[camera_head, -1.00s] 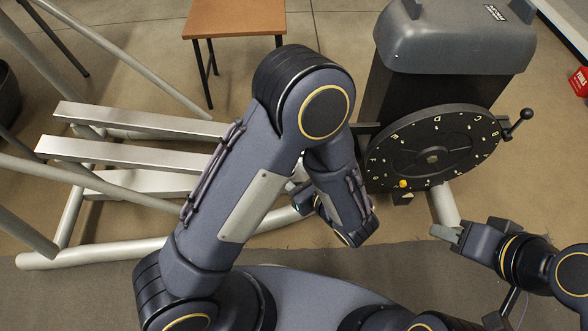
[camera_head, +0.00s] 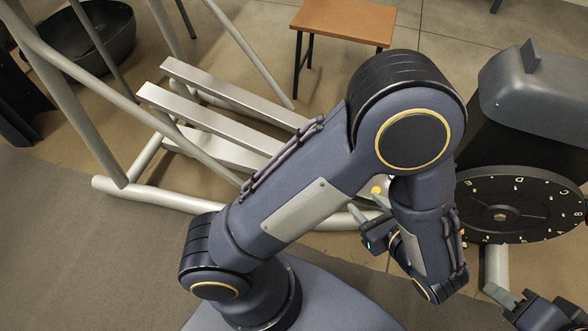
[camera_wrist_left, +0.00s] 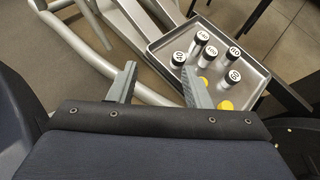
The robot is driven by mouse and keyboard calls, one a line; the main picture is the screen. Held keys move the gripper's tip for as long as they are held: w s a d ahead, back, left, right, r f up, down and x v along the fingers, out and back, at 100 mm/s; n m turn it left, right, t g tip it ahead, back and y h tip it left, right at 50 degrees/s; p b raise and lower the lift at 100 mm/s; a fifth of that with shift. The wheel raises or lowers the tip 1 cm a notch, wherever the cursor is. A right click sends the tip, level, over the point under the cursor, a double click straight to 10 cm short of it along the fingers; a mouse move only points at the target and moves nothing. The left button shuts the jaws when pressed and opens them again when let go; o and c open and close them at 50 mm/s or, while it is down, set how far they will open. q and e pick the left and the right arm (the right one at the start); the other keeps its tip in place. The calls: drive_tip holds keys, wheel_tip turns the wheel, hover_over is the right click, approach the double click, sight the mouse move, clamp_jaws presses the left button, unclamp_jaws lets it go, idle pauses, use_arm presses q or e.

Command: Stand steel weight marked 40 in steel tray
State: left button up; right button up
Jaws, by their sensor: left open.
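A grey metal tray (camera_wrist_left: 250,86) is at the upper right of the left wrist view.
An elliptical machine frame (camera_head: 130,187) with long footplates stands at the left. A round lettered dial (camera_head: 500,190) is at the right, a wooden stool (camera_head: 345,22) behind. Bare floor lies between.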

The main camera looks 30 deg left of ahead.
use_arm(q)
drive_tip(key=s+a+r+n+h, duration=0.4)
drive_tip(key=a+r+n+h, duration=0.2)
drive_tip(key=n, duration=0.6)
drive_tip(key=s+a+r+n+h, duration=0.5)
drive_tip(key=a+n+h, duration=0.3)
drive_tip(key=n, duration=0.5)
drive_tip(key=shift+a+r+g, duration=0.4)
drive_tip(key=shift+a+r, duration=0.25)
drive_tip(key=shift+a, duration=0.2)
